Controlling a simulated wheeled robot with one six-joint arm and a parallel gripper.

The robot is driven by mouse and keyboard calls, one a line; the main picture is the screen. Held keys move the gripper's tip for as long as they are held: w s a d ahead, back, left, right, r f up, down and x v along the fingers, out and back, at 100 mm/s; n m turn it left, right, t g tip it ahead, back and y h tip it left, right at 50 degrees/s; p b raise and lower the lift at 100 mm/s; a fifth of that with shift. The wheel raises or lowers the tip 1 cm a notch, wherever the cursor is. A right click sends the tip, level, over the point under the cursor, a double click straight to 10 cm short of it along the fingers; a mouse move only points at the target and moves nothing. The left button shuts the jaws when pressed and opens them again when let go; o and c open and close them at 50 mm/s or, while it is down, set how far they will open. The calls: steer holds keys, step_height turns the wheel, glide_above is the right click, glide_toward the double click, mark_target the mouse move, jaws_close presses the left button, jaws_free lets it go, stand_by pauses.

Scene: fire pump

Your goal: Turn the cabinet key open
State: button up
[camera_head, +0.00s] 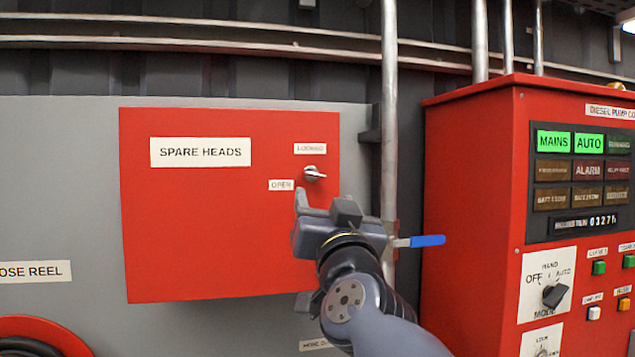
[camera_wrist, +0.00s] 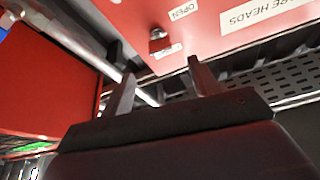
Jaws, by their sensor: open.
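The red cabinet (camera_head: 210,220) bears a "SPARE HEADS" label on the grey wall panel. Its silver key (camera_head: 315,173) sits at the upper right of the door, below the "LOCKED" label (camera_head: 310,149) and right of the "OPEN" label (camera_head: 281,185). My gripper (camera_head: 322,196) is in front of the cabinet's right edge, just below the key. In the wrist view the fingers (camera_wrist: 158,78) are spread and empty, and the key (camera_wrist: 159,40) shows beyond and between them. The fingers look apart from the key.
A vertical pipe (camera_head: 389,120) and a blue-handled lever valve (camera_head: 427,241) stand right of the cabinet. A red pump control panel (camera_head: 470,200) juts out farther right. A red hose reel (camera_head: 45,335) is at the lower left. Room left of my gripper is clear.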

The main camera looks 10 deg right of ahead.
steer(key=x, duration=0.8)
steer(key=shift+w, duration=0.4)
steer(key=shift+c, duration=0.4)
steer(key=c, duration=0.9)
